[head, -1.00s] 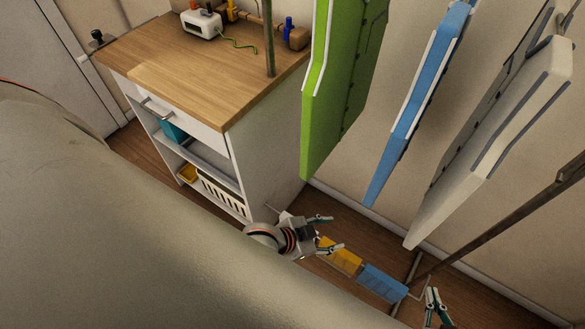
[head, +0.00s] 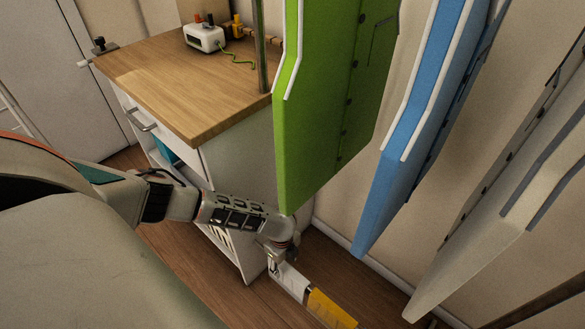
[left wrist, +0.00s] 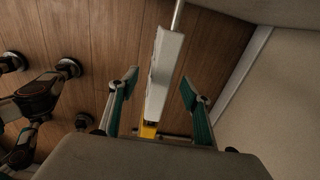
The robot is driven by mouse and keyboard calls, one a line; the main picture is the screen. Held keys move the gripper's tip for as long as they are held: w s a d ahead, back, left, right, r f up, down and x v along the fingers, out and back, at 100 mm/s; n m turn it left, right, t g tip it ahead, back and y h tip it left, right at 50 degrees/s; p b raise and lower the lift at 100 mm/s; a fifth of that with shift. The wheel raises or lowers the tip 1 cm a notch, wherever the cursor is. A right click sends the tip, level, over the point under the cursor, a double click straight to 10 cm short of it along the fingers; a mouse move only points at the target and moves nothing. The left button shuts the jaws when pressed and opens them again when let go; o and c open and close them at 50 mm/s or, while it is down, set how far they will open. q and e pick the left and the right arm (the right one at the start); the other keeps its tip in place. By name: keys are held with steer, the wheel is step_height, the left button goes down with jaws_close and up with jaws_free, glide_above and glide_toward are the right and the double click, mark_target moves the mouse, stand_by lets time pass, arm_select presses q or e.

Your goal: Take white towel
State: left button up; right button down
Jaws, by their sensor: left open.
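A white towel (head: 290,282) hangs low over the floor on a thin rail, beside a yellow towel (head: 330,310). My left gripper (head: 277,264) is at the white towel's near end. In the left wrist view the white towel (left wrist: 164,75) hangs edge-on between the two fingers of the open left gripper (left wrist: 157,88). I see a gap on each side, so the fingers do not appear closed on it. A bit of yellow towel (left wrist: 148,131) shows behind it. My right gripper is not seen now.
Large green (head: 318,120), blue (head: 400,150) and white-grey (head: 490,240) panel-like hanging things fill the right side, close to my left arm. A white cabinet with a wooden top (head: 190,92) stands at left behind the arm. Wooden floor (head: 190,265) is below.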

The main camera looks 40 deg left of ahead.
mark_target(283, 265)
arm_select(q)
steer(key=shift+a+f, duration=0.3)
steer(key=shift+a, duration=0.1)
steer(key=shift+f+b, duration=0.5)
steer(key=shift+f, duration=0.95)
steer(key=f, duration=0.1)
steer(key=f+b, duration=0.1)
steer(key=f, duration=0.1)
steer(key=f+b, duration=0.1)
steer(key=shift+w+a+f, duration=0.1)
steer(key=shift+w+f, duration=0.05)
steer(key=shift+w, duration=0.1)
steer(key=shift+b, duration=0.3)
jaws_close()
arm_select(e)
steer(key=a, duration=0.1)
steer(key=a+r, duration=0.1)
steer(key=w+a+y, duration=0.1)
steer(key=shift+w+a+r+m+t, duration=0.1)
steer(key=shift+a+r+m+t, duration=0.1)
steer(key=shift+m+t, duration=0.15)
